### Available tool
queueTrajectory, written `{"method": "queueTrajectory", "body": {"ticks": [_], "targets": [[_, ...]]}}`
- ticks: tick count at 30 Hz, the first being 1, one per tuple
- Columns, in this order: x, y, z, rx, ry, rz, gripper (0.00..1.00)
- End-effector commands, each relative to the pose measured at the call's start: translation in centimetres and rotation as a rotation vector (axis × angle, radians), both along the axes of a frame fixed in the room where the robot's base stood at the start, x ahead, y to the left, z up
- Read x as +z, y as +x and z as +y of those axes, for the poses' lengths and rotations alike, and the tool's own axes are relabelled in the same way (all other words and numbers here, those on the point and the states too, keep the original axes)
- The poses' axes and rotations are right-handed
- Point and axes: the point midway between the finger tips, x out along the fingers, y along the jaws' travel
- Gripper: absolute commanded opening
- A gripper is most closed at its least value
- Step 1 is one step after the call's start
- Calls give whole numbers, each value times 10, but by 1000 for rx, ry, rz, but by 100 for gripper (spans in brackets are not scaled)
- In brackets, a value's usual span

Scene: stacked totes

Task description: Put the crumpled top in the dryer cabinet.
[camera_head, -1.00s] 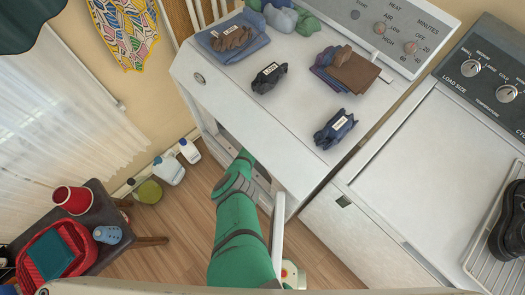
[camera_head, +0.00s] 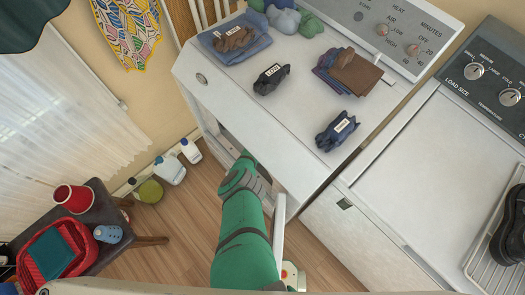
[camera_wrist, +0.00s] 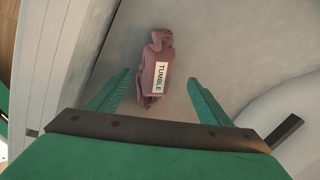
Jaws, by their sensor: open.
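In the wrist view a dusty-pink crumpled cloth item (camera_wrist: 154,52) with a white "TUMBLE" tag lies on a pale grey surface. It looks like a crumpled top. My gripper (camera_wrist: 158,78) is open, with one green finger on each side of the item; I cannot tell whether they touch it. In the head view my green arm reaches into the open front of the white dryer cabinet (camera_head: 300,110), so my gripper and the pink item are hidden there. The dryer door (camera_head: 279,228) stands open beside my arm.
On the dryer top lie a brown crumpled item (camera_head: 236,40) on blue cloth, a dark tagged item (camera_head: 271,79), a blue tagged item (camera_head: 336,131) and a folded brown stack (camera_head: 356,75). A washer (camera_head: 425,165) stands at right; a stool (camera_head: 105,212) is at lower left.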

Motion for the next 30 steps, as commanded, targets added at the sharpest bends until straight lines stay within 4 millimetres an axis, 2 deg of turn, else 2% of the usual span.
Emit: {"method": "queueTrajectory", "body": {"ticks": [11,30], "targets": [[21,-2,-2,-3,-6,0,73],[80,-13,6,3,-1,-2,73]]}}
